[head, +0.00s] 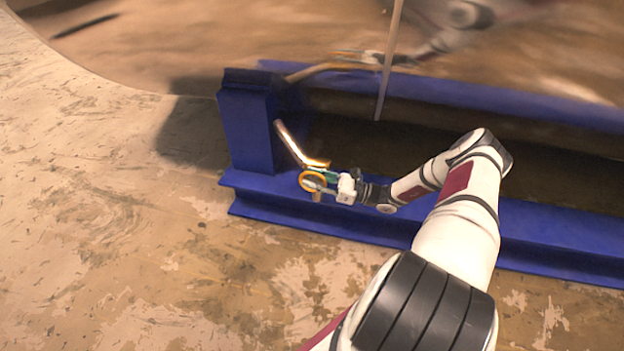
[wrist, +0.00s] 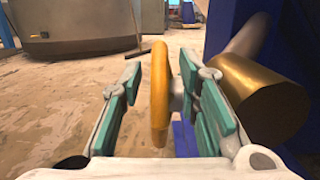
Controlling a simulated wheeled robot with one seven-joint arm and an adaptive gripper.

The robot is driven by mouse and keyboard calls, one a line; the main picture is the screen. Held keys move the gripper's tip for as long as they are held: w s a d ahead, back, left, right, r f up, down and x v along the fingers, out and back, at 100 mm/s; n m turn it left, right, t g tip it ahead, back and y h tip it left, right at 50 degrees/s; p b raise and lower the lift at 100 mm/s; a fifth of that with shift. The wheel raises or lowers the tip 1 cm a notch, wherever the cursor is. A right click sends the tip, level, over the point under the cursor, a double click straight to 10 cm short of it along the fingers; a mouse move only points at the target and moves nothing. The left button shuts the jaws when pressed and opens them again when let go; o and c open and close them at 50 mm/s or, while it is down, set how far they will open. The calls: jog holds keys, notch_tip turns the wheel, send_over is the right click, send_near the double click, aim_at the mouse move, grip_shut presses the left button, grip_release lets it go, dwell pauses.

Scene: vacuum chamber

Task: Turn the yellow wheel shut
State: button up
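The yellow wheel (head: 313,181) is at the end of a metal pipe (head: 290,145) that comes off a blue post, above the blue beam's ledge. In the wrist view the wheel (wrist: 160,92) is seen edge-on, upright, between the two green-padded fingers of my gripper (wrist: 163,100). My gripper (head: 330,182) reaches the wheel from the right. Its fingers are apart, with a visible gap on the left of the rim and the wheel's hub close to the right finger. Whether a pad touches the wheel I cannot tell.
A thick brass-coloured pipe end (wrist: 262,95) lies just right of my right finger. The blue post (head: 247,125) and blue beam (head: 380,222) stand close by. A thin rod (head: 388,60) rises behind. The floor (head: 130,230) to the left is clear.

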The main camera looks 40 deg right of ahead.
jog(key=v, duration=1.1)
jog(key=shift+s+d, duration=0.15)
jog(key=shift+s, duration=0.05)
jog(key=shift+f, duration=0.1)
